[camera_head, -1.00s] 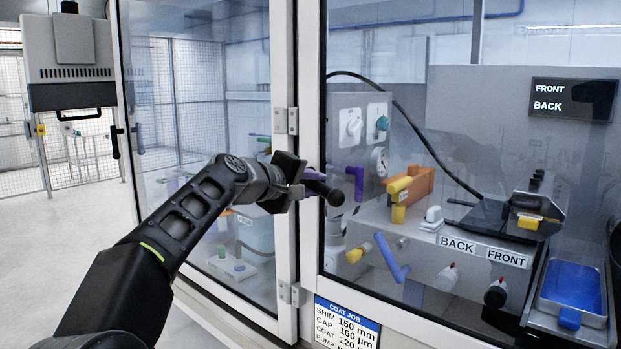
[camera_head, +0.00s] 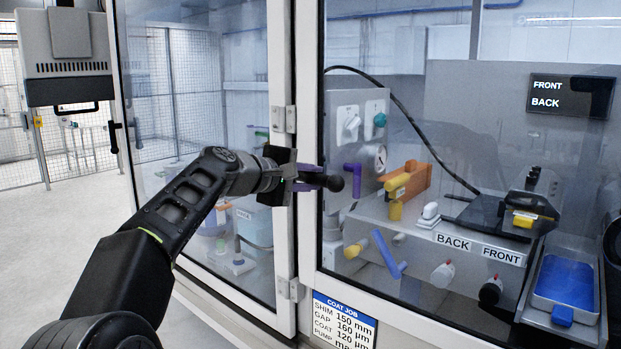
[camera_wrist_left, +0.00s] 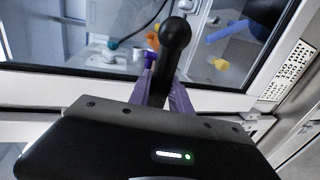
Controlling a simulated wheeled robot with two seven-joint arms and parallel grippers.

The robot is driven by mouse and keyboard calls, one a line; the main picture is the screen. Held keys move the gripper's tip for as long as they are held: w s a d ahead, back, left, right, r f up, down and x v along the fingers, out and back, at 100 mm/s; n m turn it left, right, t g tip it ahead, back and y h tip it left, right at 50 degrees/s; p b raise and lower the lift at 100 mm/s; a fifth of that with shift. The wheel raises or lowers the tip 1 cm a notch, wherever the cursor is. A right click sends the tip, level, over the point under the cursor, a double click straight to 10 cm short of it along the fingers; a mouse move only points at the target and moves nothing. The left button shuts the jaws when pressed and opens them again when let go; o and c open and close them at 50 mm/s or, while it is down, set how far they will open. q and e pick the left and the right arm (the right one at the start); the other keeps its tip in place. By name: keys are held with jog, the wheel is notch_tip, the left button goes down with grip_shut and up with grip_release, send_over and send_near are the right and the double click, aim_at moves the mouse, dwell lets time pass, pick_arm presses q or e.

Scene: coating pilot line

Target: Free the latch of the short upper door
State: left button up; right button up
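A black ball-ended lever (camera_head: 334,183), apparently the latch, sits at the white frame post (camera_head: 309,95) at the left edge of the large glass pane (camera_head: 450,130). My left gripper (camera_head: 308,178) has its purple fingers at the lever's stem, one on each side. In the left wrist view, the ball (camera_wrist_left: 174,35) sticks out beyond the fingers (camera_wrist_left: 166,98), and the stem runs between them. The fingers look closed on the stem, which lies nearly level in the head view. The lever's root is hidden by the gripper. My right gripper is not in view.
Left of the post is a second framed glass pane (camera_head: 200,80), with hinges (camera_head: 290,119) between the two. Behind the right pane are an orange-yellow fixture (camera_head: 405,185), a blue tray (camera_head: 566,283) and knobs. Open floor (camera_head: 60,230) lies at left.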

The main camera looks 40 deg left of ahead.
pick_arm(q)
jog(key=o, duration=0.5)
jog(key=shift+c, duration=0.2)
jog(key=b+v, duration=0.2)
jog(key=v, duration=0.6)
dwell(0.3)
